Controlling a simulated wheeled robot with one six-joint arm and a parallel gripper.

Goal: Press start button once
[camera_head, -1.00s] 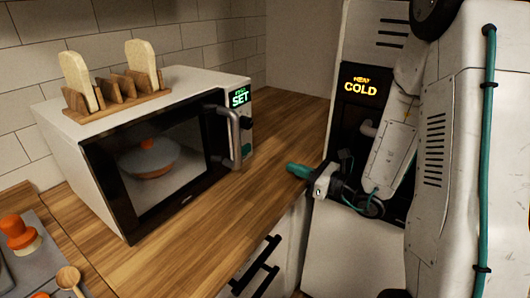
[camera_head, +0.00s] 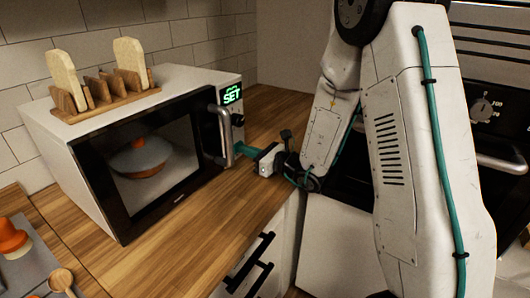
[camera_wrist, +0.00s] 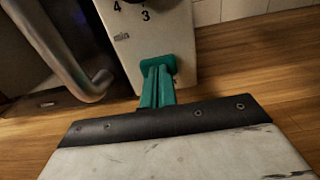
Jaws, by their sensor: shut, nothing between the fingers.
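The microwave (camera_head: 196,84) stands on the wooden counter with its door closed and a pan inside. Its control panel (camera_head: 228,108) has a lit green display reading SET and a dark knob (camera_head: 238,120) below it. In the wrist view the white panel (camera_wrist: 172,35) shows the lower edge of a dial marked 4, 3 and min. My gripper (camera_head: 242,149) is shut and empty, its teal fingertips (camera_wrist: 158,64) in front of the panel's lower part. I cannot tell whether they touch it. No start button is visible; the fingertips cover part of the lower panel.
The door handle (camera_head: 226,137) is just left of my gripper, and shows large in the wrist view (camera_wrist: 75,65). A toast rack (camera_head: 145,88) with bread sits on the microwave. A wooden spoon (camera_head: 62,279) lies front left. Counter (camera_head: 180,240) before the microwave is clear.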

